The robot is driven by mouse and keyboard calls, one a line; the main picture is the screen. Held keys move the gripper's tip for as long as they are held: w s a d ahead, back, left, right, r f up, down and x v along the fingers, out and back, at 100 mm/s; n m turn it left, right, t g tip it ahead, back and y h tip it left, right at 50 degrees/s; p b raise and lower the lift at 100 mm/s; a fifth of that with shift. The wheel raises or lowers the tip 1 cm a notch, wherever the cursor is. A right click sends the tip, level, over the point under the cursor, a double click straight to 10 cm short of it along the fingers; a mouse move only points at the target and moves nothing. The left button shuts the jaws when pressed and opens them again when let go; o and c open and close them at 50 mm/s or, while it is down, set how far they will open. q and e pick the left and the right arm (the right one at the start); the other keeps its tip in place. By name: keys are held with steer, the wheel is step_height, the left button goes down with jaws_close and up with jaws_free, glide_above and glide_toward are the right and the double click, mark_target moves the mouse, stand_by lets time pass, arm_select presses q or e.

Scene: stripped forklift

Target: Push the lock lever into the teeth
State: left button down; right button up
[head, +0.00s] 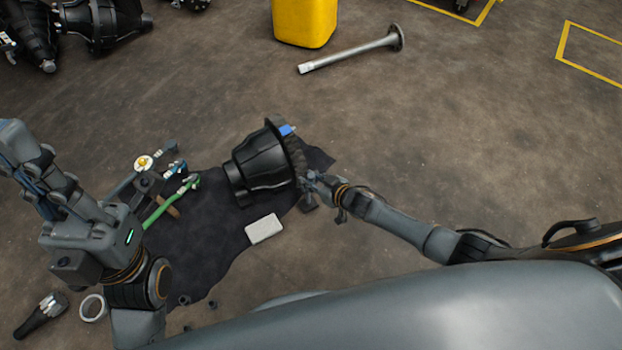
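A black bell-shaped housing (258,168) lies on a dark cloth, with a toothed ring (296,160) along its right side. A small blue part (287,130) sits at its upper right edge; I cannot tell if it is the lock lever. My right gripper (311,184) is at the lower right of the toothed ring, touching or very close to it. Its fingers are too small and overlapped to show whether they are open. My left arm stands at the left; its gripper (180,172) seems to be near the green-handled tool, but its fingers are unclear.
The dark cloth (190,245) bears a white block (264,229) and a green-handled tool (160,210). A grey ring (93,307) lies at lower left. A metal shaft (350,53) and a yellow bin (304,20) are at the back.

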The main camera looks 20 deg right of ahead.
steer(key=o, duration=0.3)
steer(key=v, duration=1.2)
stand_by(0.3)
